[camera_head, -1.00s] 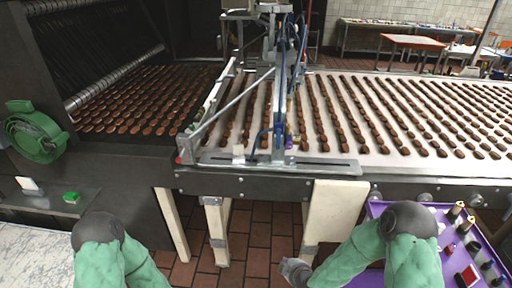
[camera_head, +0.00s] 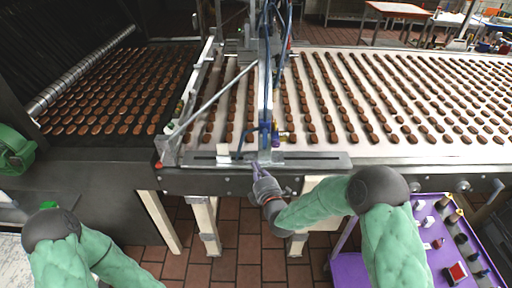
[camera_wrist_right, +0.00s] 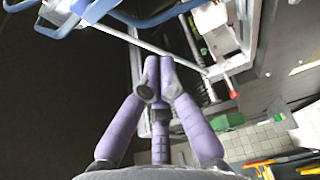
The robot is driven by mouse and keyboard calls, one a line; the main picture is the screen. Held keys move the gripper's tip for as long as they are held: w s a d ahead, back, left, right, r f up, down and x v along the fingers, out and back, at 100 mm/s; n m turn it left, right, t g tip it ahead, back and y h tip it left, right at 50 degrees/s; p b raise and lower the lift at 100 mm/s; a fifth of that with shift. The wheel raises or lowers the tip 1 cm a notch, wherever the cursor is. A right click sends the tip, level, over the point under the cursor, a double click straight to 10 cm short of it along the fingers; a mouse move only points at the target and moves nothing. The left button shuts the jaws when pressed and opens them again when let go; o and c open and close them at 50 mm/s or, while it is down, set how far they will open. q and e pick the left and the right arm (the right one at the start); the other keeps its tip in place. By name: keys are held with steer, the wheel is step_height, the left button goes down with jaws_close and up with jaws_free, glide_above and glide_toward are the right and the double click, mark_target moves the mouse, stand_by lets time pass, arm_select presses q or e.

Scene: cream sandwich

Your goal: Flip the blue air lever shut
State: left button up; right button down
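A blue bent part (camera_head: 241,143), which may be the air lever, stands at the foot of the upright blue-hosed frame over the front edge of the conveyor. Blue bent tubing also shows at the top left of the right wrist view (camera_wrist_right: 140,20); I cannot tell which piece is the lever. My right gripper (camera_head: 257,166) is at the conveyor's front rail, just below the blue part. In the right wrist view its purple fingers (camera_wrist_right: 159,68) come together at the tips with nothing seen between them. My left gripper is out of view; only the arm shows.
The conveyor (camera_head: 420,165) carries rows of brown biscuits, with a dark oven belt at left. A metal diagonal bar (camera_head: 222,98) crosses near the frame. A purple cart (camera_head: 440,262) with small items stands at right. Tiled floor is open below the rail.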

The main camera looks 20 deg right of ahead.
mark_target(265, 138)
steer(key=shift+w, duration=0.1)
steer(key=w, duration=1)
steer(key=d, duration=0.1)
steer(key=s+d, duration=0.1)
steer(key=d, duration=0.1)
steer(key=shift+s+d+b, duration=0.1)
steer(key=shift+d+b, duration=0.05)
steer(key=shift+b, duration=0.15)
steer(key=shift+d, duration=0.1)
